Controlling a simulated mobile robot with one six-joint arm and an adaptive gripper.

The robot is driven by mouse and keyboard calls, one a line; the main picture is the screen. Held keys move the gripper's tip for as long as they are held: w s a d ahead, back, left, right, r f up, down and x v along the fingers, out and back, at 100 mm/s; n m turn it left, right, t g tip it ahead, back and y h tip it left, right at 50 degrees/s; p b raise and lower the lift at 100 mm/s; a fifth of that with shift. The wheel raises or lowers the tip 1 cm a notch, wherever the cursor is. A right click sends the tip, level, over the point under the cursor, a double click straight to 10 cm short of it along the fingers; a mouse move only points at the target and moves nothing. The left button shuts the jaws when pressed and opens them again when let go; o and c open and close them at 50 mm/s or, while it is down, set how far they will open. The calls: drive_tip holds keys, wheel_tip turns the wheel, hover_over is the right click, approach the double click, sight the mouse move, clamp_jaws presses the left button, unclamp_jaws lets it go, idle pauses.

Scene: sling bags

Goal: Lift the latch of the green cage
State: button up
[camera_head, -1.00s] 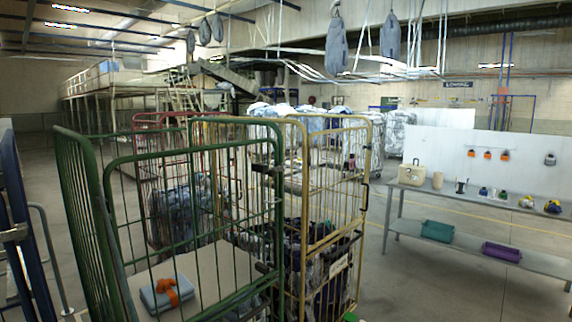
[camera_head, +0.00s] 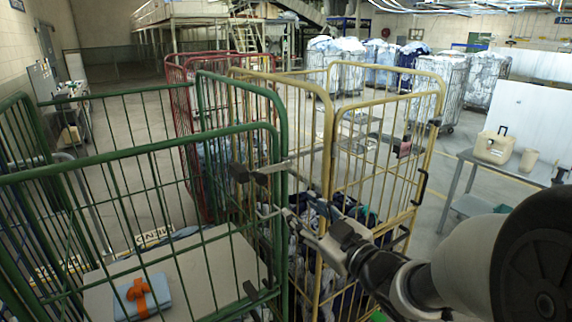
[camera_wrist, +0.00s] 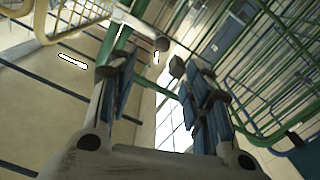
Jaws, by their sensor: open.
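The green cage (camera_head: 283,130) stands at the left in the head view, with its front panel towards me. A dark latch piece (camera_head: 240,173) with a grey bar sits near the corner post, beside the yellow cage. My gripper (camera_head: 279,213) is just below this bar, in front of the post. In the wrist view my gripper (camera_wrist: 150,66) has its two fingers spread, with nothing clearly held. A pale rod with a dark round end (camera_wrist: 162,44) shows just beyond the fingertips; I cannot tell whether it is the latch. Contact is unclear.
A yellow cage (camera_head: 329,120) with dark cloth in it stands close at the right. A red cage (camera_head: 176,120) is behind. A blue folded item with an orange object (camera_head: 140,298) lies inside the green cage. A table (camera_head: 459,160) stands further right.

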sight(264, 182)
drive_tip(key=x, duration=0.5)
drive_tip(key=p+x, duration=0.1)
drive_tip(key=x, duration=1.1)
drive_tip(key=shift+s+a+r, duration=0.1)
drive_tip(key=shift+s+a, duration=0.1)
drive_tip(key=shift+a, duration=0.25)
drive_tip(key=shift+c, duration=0.4)
clamp_jaws()
